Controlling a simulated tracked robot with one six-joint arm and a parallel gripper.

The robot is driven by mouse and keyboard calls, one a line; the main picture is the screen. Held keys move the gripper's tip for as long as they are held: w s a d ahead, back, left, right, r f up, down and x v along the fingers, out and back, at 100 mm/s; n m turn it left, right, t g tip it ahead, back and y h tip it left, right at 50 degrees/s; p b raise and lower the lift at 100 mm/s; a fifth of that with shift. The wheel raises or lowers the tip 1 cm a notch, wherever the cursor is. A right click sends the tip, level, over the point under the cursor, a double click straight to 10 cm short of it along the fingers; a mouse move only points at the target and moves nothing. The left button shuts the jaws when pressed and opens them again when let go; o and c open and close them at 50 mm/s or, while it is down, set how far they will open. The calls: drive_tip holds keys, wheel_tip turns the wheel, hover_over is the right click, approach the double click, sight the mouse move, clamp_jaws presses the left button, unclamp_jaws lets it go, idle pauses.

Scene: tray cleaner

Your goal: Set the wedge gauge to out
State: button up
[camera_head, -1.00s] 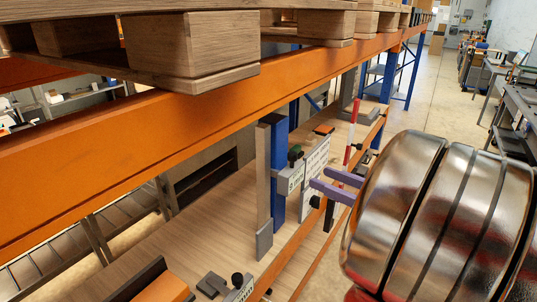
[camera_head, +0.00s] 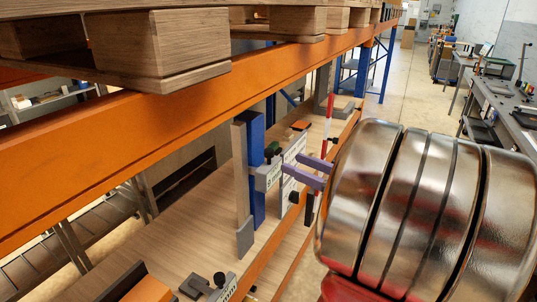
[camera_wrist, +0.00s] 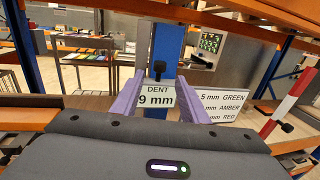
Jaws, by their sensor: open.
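A grey block with a dark knob and a white label (camera_head: 268,176) sits at the blue upright (camera_head: 257,140) in the head view; I take it for the wedge gauge. In the wrist view its label (camera_wrist: 157,97) reads "DENT 9 mm", with a black knob (camera_wrist: 159,67) just above. My gripper (camera_head: 292,164) has two purple fingers, open and empty, just right of the block. In the wrist view my gripper (camera_wrist: 160,80) has one finger on each side of the label and knob. I cannot tell whether the fingers touch the block.
A white chart (camera_wrist: 226,106) listing green, amber and red millimetre limits stands right of the label. A red-and-white pole (camera_head: 328,113) is beyond. The orange beam (camera_head: 180,108) and wooden pallets (camera_head: 175,48) hang above. Another knobbed fixture (camera_head: 212,286) sits low on the shelf.

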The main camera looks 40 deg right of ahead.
sight(273, 155)
drive_tip(key=w, duration=0.3)
drive_tip(key=w+a, duration=0.1)
drive_tip(key=w, duration=0.5)
drive_tip(key=shift+w+a, duration=0.25)
drive_tip(key=shift+w, duration=0.15)
drive_tip(key=shift+c, duration=0.6)
clamp_jaws()
